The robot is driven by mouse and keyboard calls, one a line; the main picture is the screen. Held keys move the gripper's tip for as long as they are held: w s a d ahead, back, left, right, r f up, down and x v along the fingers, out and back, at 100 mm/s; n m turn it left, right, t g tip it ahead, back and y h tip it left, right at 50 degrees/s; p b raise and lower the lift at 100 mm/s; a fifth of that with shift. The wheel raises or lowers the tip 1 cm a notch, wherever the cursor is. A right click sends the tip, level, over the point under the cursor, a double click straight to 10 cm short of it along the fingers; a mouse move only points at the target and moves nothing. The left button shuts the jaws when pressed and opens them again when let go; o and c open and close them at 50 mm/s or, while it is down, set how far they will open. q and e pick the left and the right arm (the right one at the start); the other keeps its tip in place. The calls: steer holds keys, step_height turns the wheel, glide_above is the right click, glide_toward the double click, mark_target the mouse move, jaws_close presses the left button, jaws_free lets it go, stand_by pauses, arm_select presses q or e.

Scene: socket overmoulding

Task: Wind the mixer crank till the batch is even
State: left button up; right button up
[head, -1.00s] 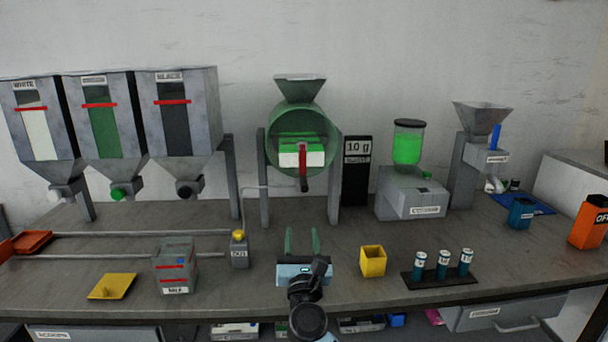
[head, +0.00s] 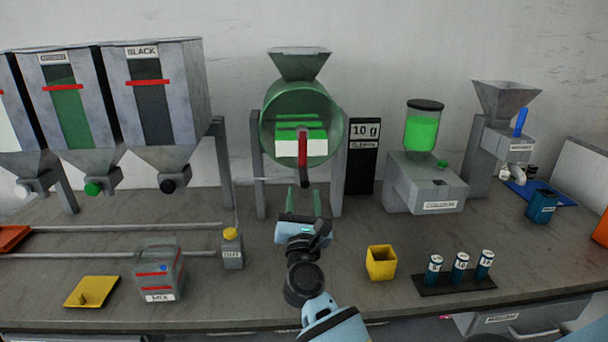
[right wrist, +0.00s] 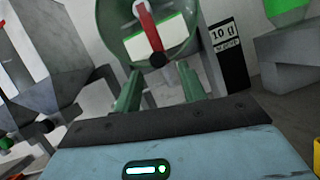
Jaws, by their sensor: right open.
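The mixer is a green drum (head: 300,105) on grey posts, with a grey funnel above it. Green and white layers show apart inside the drum. Its red crank (head: 303,158) hangs downward at the drum's front, and a dark knob sits at its lower end. The crank also shows in the right wrist view (right wrist: 148,30), its dark knob just beyond the fingers. My right gripper (head: 304,200) is open, its two green fingers apart and empty below the crank. In the right wrist view the right gripper (right wrist: 157,88) points up at the drum. My left gripper is not in view.
A yellow cup (head: 381,264) and a rack of vials (head: 455,281) stand to the right of my arm. A grey box (head: 158,270) and a yellow-capped post (head: 231,250) stand left. Hoppers (head: 160,95) fill the back left. A 10 g sign (head: 362,157) is beside the mixer.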

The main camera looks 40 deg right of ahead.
mark_target(304, 168)
steer(key=x, duration=0.7)
steer(key=shift+w+d+p, duration=0.1)
steer(key=shift+p, duration=0.25)
steer(key=shift+f, duration=0.1)
jaws_close()
